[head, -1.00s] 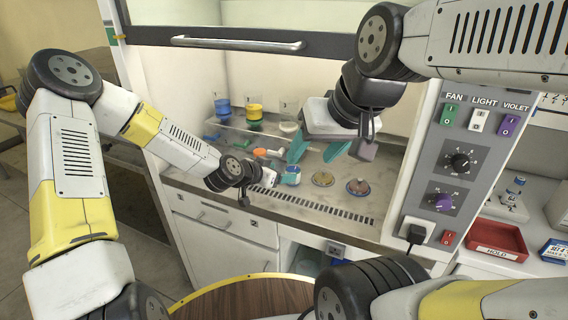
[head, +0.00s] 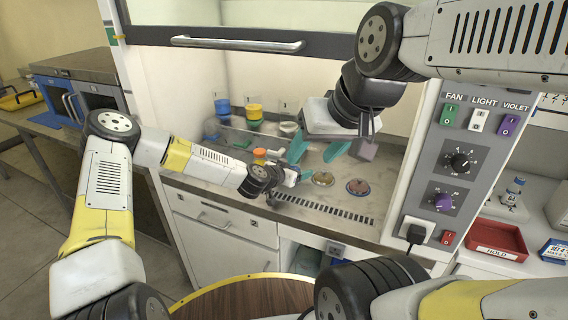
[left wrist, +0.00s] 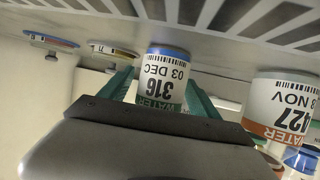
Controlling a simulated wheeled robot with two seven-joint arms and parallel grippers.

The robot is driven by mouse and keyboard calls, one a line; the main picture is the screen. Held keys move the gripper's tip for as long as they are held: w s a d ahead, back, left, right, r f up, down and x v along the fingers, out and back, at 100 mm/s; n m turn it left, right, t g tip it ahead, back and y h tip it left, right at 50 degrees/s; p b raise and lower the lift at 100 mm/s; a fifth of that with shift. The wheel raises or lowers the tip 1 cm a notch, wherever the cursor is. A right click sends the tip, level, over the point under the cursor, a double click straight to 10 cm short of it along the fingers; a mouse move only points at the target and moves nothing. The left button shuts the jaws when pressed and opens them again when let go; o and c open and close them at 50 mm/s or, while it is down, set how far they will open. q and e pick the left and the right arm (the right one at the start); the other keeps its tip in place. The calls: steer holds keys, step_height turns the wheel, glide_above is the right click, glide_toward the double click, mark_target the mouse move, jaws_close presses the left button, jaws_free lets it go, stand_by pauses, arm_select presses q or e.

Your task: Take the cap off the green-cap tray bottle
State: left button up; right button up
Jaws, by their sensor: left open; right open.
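In the head view my left gripper (head: 292,175) is low over the hood floor. My right gripper (head: 318,150) is open, its teal fingers apart and empty, above and to the right.
A second bottle, 427 with an orange band (left wrist: 285,105), stands close beside. Two petri dishes (head: 323,179) (head: 358,187) lie to the right on the hood floor. A clear rack and stacked coloured containers (head: 254,113) stand behind. A red tray (head: 497,240) is outside, right.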

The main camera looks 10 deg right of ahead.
arm_select(q)
steer(key=c, duration=1.6)
steer(key=shift+o, duration=0.2)
steer(key=shift+r, duration=0.15)
steer(key=shift+r, duration=1.55)
steer(key=s+a, duration=0.3)
steer(key=s, duration=0.1)
steer(key=s+a+r, duration=0.1)
steer(key=s+a, duration=0.2)
steer(key=s, duration=0.1)
steer(key=s+a, duration=0.3)
steer(key=s, duration=0.2)
steer(key=shift+s+r, duration=0.1)
steer(key=shift+r, duration=0.25)
